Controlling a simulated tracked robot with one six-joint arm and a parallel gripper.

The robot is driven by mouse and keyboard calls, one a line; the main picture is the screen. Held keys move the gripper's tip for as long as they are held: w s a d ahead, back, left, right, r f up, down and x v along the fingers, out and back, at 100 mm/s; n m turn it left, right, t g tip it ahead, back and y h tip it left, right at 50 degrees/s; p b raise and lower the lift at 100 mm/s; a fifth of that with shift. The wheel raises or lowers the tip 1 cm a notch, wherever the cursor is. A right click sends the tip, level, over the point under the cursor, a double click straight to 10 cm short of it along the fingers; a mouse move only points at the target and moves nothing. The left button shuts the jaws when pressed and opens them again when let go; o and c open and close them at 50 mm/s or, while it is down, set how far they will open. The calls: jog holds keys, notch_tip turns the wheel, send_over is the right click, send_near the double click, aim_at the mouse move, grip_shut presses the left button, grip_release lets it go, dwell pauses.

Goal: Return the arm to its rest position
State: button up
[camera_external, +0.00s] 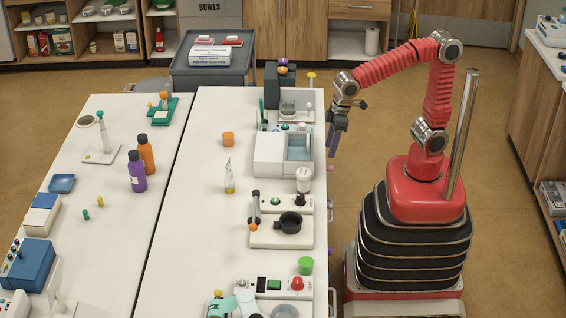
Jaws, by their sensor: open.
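My gripper (337,120) is at the end of my red arm, just off the right edge of the long white table. The arm is raised, bent at the elbow, and reaches left from its base. The gripper points down and its jaws are open. I see nothing held between them, though the fingers are small in this view. The red base (424,192) stands on dark stacked bellows to the right of the table.
A grey cart (211,70) stands behind. Wooden cabinets line the back. Floor between arm and right counter is clear.

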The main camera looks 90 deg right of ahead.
jog(key=s+d+r+m+t, duration=0.1)
jog(key=s+d+r+t, duration=0.1)
jog(key=s+d, duration=1)
jog(key=shift+s+d+r+t+h, duration=0.2)
jog(key=shift+s+d+t+h, duration=0.1)
jog(key=shift+d+t, duration=0.6)
dwell(1.1)
